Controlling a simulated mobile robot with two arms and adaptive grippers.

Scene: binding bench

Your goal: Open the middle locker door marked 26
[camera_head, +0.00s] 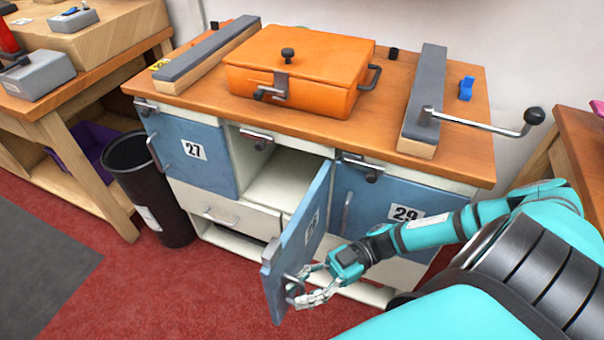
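The middle locker door (292,247) is blue and stands swung well out from the cabinet, hinged on its right side. Its number plate (312,228) is seen at a steep angle and I cannot read it surely. The middle compartment (285,184) behind it is exposed and looks empty. The dark door handle (292,286) is near the door's free edge. My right gripper (304,286) is at this handle, its fingers spread apart above and below it; whether they touch it I cannot tell. My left gripper is out of view.
Closed blue doors 27 (207,172) and 29 (376,204) flank the opening. An orange box (300,65) and a clamp bar with crank (480,124) are on the bench top. A black bin (150,190) stands left. Red floor (170,290) is clear at front left.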

